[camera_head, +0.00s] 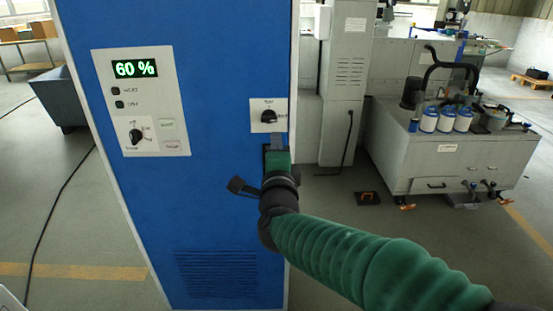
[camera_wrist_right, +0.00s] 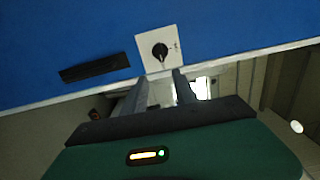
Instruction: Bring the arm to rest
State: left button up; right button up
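My right arm (camera_head: 360,262), in a ribbed green sleeve, reaches in from the lower right to the blue cabinet (camera_head: 215,75). My right gripper (camera_head: 277,138) is in front of the cabinet's right edge, just below a black rotary knob (camera_head: 268,117) on a white plate. In the right wrist view, the two fingers of the gripper (camera_wrist_right: 161,77) stand apart with nothing between them. The knob (camera_wrist_right: 160,50) lies beyond the fingertips, and the fingers look clear of it. My left gripper is not in view.
A panel (camera_head: 158,85) on the cabinet has a green display reading 60 % and another knob (camera_head: 136,136). A black bar (camera_wrist_right: 95,68) is on the blue face in the wrist view. A grey machine (camera_head: 450,155) with white canisters stands right. Floor between is mostly clear.

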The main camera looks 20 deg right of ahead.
jog(key=v, duration=0.3)
jog(key=shift+s+f, duration=0.1)
jog(key=s+a+f+n+g+y+p, duration=0.1)
jog(key=s+f+n+g+y+p, duration=0.3)
jog(key=f+n, duration=0.4)
jog(key=s+a+f+n+g+y+p, duration=0.1)
jog(key=s+f+n+g+y+p, duration=0.25)
jog(key=f+n, duration=0.5)
jog(key=s+d+f+n+g+h, duration=0.1)
jog(key=s+f+n+g, duration=0.1)
jog(key=s+f, duration=0.3)
jog(key=s+d+f+n+g+h+p, duration=0.1)
jog(key=s+f+g, duration=0.4)
jog(key=s, duration=0.6)
jog(key=shift+s+d+n, duration=0.4)
jog(key=shift+d+n, duration=0.3)
jog(key=shift+n, duration=0.25)
jog(key=shift+h, duration=0.25)
